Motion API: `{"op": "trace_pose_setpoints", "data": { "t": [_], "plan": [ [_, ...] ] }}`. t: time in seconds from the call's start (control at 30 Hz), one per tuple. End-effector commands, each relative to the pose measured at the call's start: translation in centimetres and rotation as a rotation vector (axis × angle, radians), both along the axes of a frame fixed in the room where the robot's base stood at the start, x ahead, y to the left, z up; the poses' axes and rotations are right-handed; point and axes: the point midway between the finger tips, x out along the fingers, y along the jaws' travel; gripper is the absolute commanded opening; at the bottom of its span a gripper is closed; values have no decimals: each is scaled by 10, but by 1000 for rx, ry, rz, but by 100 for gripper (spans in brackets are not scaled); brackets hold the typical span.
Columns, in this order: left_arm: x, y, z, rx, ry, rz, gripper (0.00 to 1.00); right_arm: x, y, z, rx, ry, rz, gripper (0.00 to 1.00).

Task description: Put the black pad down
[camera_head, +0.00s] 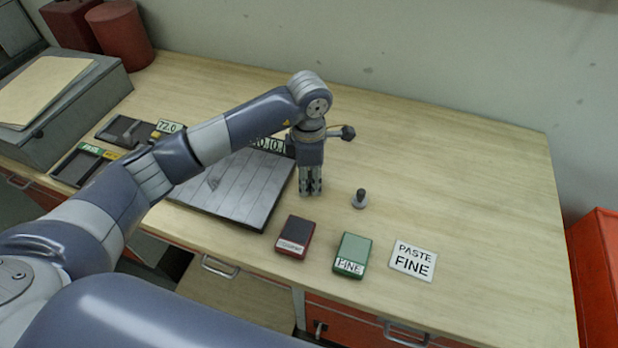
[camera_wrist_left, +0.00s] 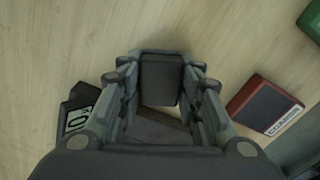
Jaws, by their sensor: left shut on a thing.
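My left gripper (camera_head: 311,188) points down over the table, just right of the grey grooved plate. In the left wrist view its fingers (camera_wrist_left: 162,88) are closed around a dark block, which I take to be the black pad (camera_wrist_left: 160,78). In the head view the fingers hide the pad, and I cannot tell whether it touches the table. My right gripper is not in view.
The grey plate (camera_head: 235,185) lies left. The table's right side (camera_head: 480,180) is clear.

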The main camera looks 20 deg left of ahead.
Motion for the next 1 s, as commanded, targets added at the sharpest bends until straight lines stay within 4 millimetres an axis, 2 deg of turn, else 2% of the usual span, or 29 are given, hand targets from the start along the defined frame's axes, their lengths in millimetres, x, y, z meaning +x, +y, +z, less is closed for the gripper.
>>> {"op": "trace_pose_setpoints", "data": {
  "t": [0.03, 0.27, 0.3, 0.37, 1.0],
  "plan": [
    [-3, 0, -8, 2, 8, 0, 3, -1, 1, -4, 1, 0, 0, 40],
    [-5, 0, -14, 5, 16, 0, 3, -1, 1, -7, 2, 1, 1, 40],
    [-5, 0, -14, 4, 17, 1, 42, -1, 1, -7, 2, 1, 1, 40],
    [-5, 0, -14, 4, 17, 1, 53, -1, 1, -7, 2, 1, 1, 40],
    [-6, 0, -12, 5, 18, -1, 53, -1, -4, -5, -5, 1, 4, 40]
  ]
}}
